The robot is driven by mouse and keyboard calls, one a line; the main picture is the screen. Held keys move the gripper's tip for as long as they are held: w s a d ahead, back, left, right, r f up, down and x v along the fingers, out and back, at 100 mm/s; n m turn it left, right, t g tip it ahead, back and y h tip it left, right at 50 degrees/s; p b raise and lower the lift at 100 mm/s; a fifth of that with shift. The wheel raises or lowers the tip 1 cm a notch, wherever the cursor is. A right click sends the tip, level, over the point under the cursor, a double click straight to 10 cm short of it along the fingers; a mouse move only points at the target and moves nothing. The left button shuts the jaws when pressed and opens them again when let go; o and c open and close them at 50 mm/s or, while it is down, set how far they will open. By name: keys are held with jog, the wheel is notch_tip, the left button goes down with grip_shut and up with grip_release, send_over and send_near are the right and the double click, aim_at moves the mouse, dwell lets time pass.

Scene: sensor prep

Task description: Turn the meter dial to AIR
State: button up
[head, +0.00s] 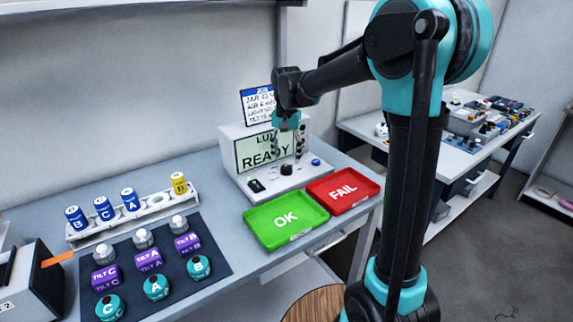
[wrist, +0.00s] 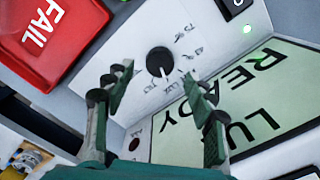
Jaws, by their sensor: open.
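The meter (head: 233,170) stands at the back of the bench, and its screen (head: 247,153) reads "LUX READY". Its black round dial (wrist: 159,62) is on the front panel, with a white pointer mark toward the lower right in the wrist view, on the side of the printed LUX label. The other labels around it are too small to read surely. My gripper (head: 288,138) is in front of the meter, fingers pointing down. In the wrist view my gripper (wrist: 158,84) is open and empty, its fingertips on either side of the dial, apparently short of touching it.
A black switch (head: 255,186) sits left of the dial. A green OK tray (head: 286,219) and a red FAIL tray (head: 342,191) lie in front. A rack (head: 145,213) of labelled cylinders and a dark mat (head: 214,265) with several sensors are on the left.

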aim_at(286, 167)
jog(key=shift+f, duration=1.95)
jog(key=shift+c, duration=0.3)
jog(key=c, duration=1.1)
jog(key=shift+n, duration=0.5)
jog(key=n, duration=0.3)
jog(key=shift+n, duration=1.9)
